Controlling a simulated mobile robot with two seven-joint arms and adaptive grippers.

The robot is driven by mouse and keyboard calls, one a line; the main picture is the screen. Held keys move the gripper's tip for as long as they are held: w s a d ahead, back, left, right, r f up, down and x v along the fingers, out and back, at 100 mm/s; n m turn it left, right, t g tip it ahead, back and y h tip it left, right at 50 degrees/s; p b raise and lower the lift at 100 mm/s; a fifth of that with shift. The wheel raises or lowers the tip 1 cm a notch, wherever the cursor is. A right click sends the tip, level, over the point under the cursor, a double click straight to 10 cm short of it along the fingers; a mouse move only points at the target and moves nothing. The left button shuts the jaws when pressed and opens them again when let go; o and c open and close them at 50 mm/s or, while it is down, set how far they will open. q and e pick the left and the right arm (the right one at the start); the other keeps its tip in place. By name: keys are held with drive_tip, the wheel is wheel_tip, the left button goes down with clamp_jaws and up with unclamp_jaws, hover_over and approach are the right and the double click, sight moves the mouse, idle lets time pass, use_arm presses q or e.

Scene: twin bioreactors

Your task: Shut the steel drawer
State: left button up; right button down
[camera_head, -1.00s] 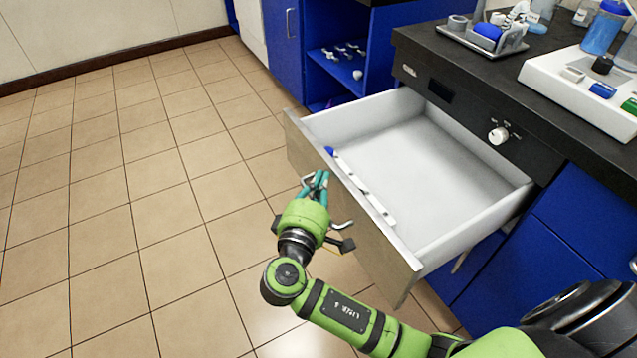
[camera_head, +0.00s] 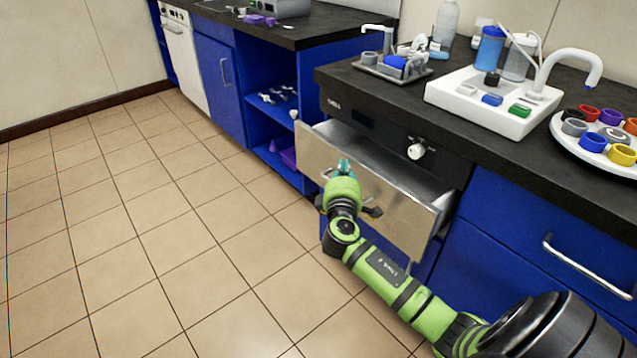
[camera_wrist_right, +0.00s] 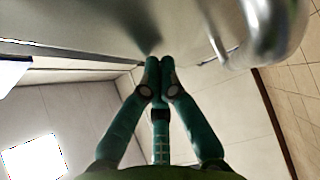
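The steel drawer (camera_head: 405,203) is partly open under the black counter in the head view. My right gripper (camera_head: 345,165) is at the outer face of the front panel, by the drawer's handle. In the right wrist view the teal fingertips (camera_wrist_right: 160,64) are together with nothing seen between them. The metal handle (camera_wrist_right: 280,30) is apart from them at the upper right. I cannot tell if the fingertips touch the panel. My left gripper is not in view.
A knob (camera_head: 416,151) is on the black panel above the drawer. The counter holds a grey tray (camera_head: 385,70), a white rack (camera_head: 470,110) and a round plate (camera_head: 570,150) of coloured rings. Blue cabinets flank the drawer. The tiled floor (camera_head: 150,230) at left is clear.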

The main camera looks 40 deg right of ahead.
drive_tip(key=d, duration=0.6)
drive_tip(key=d+b, duration=0.1)
drive_tip(key=d, duration=0.2)
drive_tip(key=shift+w+f, duration=0.1)
drive_tip(key=shift+w, duration=0.2)
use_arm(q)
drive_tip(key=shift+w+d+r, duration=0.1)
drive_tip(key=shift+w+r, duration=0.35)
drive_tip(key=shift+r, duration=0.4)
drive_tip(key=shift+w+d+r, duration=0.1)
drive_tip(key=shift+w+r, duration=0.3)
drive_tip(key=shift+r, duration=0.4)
use_arm(e)
drive_tip(key=shift+d, duration=0.45)
drive_tip(key=shift+r, duration=0.2)
